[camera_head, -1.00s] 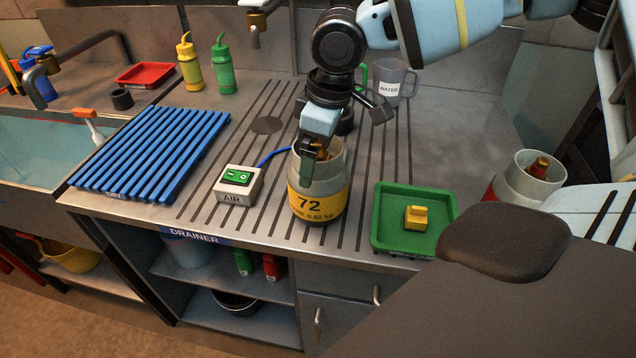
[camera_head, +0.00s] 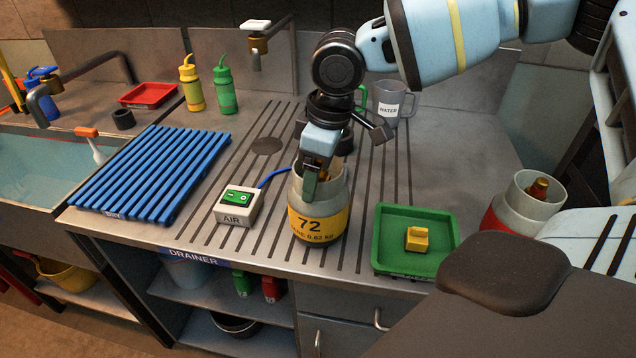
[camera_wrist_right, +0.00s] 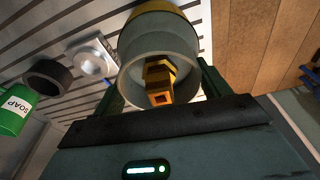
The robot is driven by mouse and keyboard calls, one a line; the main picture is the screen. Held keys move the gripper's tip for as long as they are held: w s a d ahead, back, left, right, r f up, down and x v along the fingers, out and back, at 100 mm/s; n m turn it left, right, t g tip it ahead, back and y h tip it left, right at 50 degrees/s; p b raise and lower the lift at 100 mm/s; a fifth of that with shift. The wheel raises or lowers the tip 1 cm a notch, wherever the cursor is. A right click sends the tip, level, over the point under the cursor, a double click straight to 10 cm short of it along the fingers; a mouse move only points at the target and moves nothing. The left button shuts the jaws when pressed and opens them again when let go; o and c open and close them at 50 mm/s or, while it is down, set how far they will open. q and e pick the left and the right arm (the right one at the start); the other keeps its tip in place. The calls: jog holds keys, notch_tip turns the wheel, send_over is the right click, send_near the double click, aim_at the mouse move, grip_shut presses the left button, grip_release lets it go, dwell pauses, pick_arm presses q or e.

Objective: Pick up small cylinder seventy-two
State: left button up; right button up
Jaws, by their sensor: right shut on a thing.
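Small cylinder seventy-two (camera_head: 318,226) stands upright on the ribbed steel drainer, with a grey collar and a yellow band marked 72. My right gripper (camera_head: 313,184) reaches down from above and is shut on its collar. In the right wrist view the cylinder (camera_wrist_right: 158,45) lies between the two fingers (camera_wrist_right: 162,92), with its brass valve showing inside the collar. I see no gap opening under the cylinder. My left gripper is not in view.
An AIR switch box (camera_head: 238,206) with a blue hose stands left of the cylinder. A green tray (camera_head: 384,262) with a yellow block is to its right. A blue slatted rack (camera_head: 150,172) lies at left. A WATER jug (camera_head: 388,100) stands behind. Another cylinder (camera_head: 522,205) is at right.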

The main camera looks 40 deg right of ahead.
notch_tip(320, 180, up, 10)
jog(key=shift+f, duration=0.1)
dwell(0.4)
